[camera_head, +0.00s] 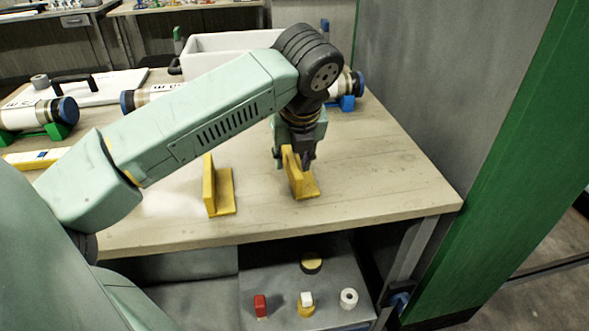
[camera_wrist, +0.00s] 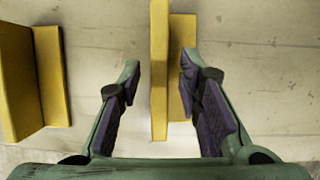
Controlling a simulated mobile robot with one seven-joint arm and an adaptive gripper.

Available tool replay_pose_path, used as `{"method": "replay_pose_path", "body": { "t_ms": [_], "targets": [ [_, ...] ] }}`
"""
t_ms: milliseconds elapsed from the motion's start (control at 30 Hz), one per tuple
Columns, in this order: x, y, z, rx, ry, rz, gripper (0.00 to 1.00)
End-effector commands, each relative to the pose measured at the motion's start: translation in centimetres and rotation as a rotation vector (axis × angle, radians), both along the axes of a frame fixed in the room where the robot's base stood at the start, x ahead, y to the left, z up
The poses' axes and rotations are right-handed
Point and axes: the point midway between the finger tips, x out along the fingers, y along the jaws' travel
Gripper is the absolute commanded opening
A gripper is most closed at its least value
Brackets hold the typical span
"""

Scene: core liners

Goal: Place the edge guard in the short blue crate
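Two yellow L-shaped edge guards stand on the wooden table. One edge guard (camera_head: 302,187) is at my gripper (camera_head: 296,160), near the table's front right. In the wrist view, its upright plate (camera_wrist: 159,60) shows between the two fingers of my gripper (camera_wrist: 159,75), with a gap on each side. The fingers are open and do not visibly touch it. The second edge guard (camera_head: 210,190) stands to the left, and also shows at the left of the wrist view (camera_wrist: 48,80). I cannot make out a short blue crate in either view.
A white bin (camera_head: 215,43) stands at the back of the table (camera_head: 380,190). White cylinders with blue ends (camera_head: 65,110) rest on cradles at the left and back. A grey wall is at the right. Small objects lie on a lower shelf (camera_head: 275,290).

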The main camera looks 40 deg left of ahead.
Motion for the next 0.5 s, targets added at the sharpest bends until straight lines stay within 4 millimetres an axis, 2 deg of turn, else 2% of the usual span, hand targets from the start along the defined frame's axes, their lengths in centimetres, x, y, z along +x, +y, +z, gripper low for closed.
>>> {"method": "replay_pose_path", "body": {
  "t_ms": [67, 433, 500],
  "targets": [
    [-0.01, 0.00, 0.02, 0.000, 0.000, 0.000, 0.25],
    [-0.01, 0.00, 0.03, 0.000, 0.000, 0.000, 0.00],
    [-0.01, 0.00, 0.03, 0.000, 0.000, 0.000, 0.00]
  ]
}}
